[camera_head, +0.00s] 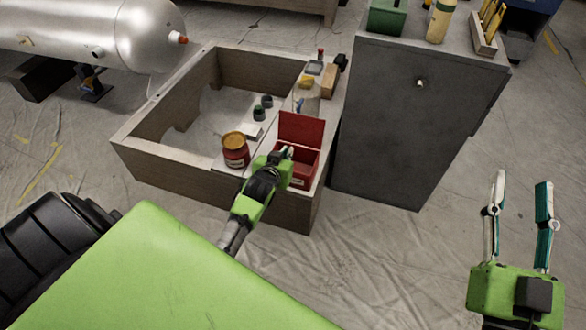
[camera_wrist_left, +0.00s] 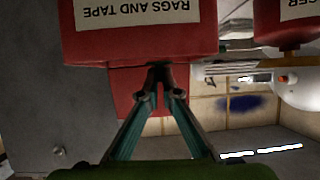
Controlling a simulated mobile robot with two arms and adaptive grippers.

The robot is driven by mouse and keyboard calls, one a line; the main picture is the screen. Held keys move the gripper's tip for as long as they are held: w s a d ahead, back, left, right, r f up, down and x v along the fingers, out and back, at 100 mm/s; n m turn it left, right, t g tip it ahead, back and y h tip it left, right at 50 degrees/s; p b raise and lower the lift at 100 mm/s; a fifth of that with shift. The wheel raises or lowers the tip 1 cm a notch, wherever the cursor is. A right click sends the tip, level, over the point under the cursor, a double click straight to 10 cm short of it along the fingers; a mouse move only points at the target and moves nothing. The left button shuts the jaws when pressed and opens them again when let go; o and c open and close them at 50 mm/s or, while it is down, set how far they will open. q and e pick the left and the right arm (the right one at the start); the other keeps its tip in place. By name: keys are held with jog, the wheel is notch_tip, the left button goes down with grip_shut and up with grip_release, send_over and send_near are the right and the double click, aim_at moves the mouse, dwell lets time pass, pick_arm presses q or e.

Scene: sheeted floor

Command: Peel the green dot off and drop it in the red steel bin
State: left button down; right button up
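The red steel bin (camera_head: 304,166) stands at the near right corner of the wooden frame, its red lid (camera_head: 301,129) raised. In the left wrist view the bin (camera_wrist_left: 140,40) appears upside down with a "RAGS AND TAPE" label. My left gripper (camera_head: 286,153) is at the bin's left side. In the left wrist view its fingertips (camera_wrist_left: 159,70) meet just at the bin's edge. I see nothing between them, though a thin piece could be hidden. I cannot make out the green dot in either view. My right gripper (camera_head: 520,185) is open and empty over the floor at the lower right.
A red tin (camera_head: 236,153) with an orange-yellow top stands left of the bin. Small dark items and a white card lie on the frame's ledge (camera_head: 275,125). A grey cabinet (camera_head: 395,120) stands close on the right. A silver tank (camera_head: 90,35) lies at upper left.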

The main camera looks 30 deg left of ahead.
pick_arm(q)
jog(key=c, duration=2.2)
grip_release()
jog(key=shift+s, duration=0.1)
jog(key=v, duration=1.2)
